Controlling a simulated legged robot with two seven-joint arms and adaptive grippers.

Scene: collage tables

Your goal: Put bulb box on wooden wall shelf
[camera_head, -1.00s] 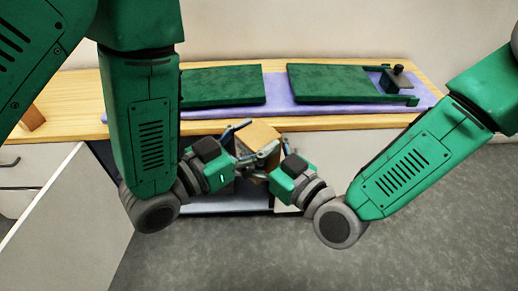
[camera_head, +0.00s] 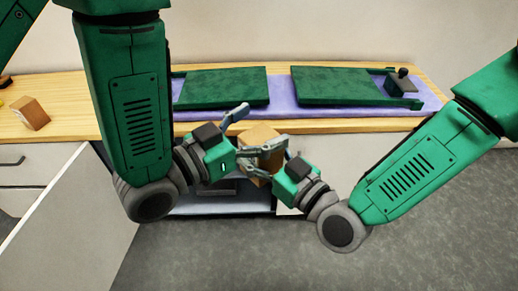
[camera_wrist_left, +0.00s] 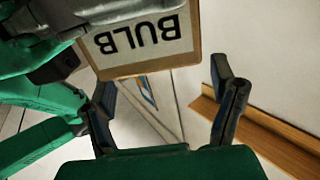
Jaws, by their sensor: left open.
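The bulb box (camera_head: 260,136), a tan cardboard box, is held in the air in front of the table. Its white BULB label shows upside down in the left wrist view (camera_wrist_left: 140,38). My right gripper (camera_head: 265,152) is shut on it from the right, with its fingers along the box. My left gripper (camera_head: 244,138) is open at the left of the box, its fingers spread. In the left wrist view its fingers (camera_wrist_left: 166,95) stand apart with nothing between them. A wooden board (camera_wrist_left: 265,135) shows at the right there; I cannot tell if it is the wall shelf.
The wooden table (camera_head: 70,122) holds a purple mat (camera_head: 280,108), two green boards (camera_head: 225,86) and a dark handled block (camera_head: 401,82). A white cabinet door (camera_head: 75,215) stands open below. Floor is clear at right.

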